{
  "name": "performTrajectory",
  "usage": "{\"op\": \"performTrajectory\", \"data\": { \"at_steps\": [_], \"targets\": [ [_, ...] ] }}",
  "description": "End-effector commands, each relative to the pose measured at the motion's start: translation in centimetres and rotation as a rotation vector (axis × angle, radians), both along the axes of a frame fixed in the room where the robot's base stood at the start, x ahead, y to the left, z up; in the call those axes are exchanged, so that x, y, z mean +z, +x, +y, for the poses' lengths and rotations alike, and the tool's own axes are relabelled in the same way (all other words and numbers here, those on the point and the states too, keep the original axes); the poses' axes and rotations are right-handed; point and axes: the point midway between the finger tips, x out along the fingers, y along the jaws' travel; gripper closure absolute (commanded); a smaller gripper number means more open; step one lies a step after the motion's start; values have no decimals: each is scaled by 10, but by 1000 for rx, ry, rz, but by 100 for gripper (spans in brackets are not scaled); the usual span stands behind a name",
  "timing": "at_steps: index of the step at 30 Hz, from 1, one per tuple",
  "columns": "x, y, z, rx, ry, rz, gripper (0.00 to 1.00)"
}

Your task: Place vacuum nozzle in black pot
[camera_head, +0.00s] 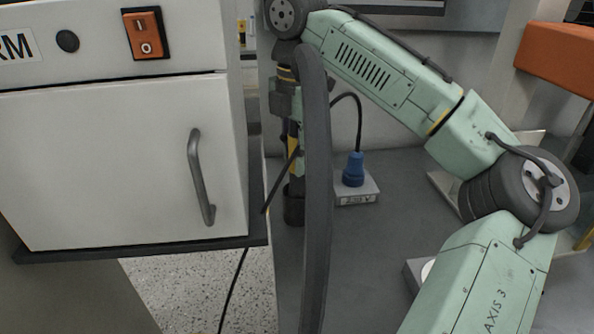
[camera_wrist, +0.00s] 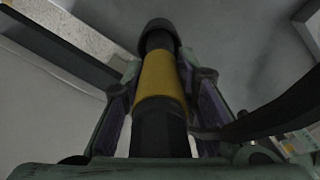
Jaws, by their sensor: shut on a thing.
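The vacuum nozzle is a black tube with a yellow band (camera_head: 293,165), standing roughly upright left of centre in the head view. It also shows in the wrist view, where the nozzle's yellow band (camera_wrist: 160,80) lies between the finger pads. My gripper (camera_head: 292,128) is shut on it; in the wrist view my gripper (camera_wrist: 160,98) has a purple pad on each side of the tube. A wider black cylindrical piece (camera_head: 294,208) is at the tube's lower end. I cannot tell whether this is the black pot or the nozzle's own end.
A white cabinet (camera_head: 110,165) with a grey handle and an orange switch (camera_head: 146,34) stands close at the left. A blue plug (camera_head: 353,168) sits in a light box (camera_head: 357,189) on the grey surface (camera_head: 385,235). An orange object (camera_head: 560,58) is at the upper right.

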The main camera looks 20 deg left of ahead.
Motion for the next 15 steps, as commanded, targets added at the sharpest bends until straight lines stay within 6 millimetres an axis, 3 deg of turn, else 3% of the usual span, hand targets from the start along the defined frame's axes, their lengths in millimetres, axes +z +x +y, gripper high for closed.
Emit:
{"op": "performTrajectory", "data": {
  "at_steps": [7, 15],
  "targets": [
    [-31, 0, -1, -1, -1, 1, 100],
    [-34, 0, 0, 0, 1, 0, 100]
  ]
}}
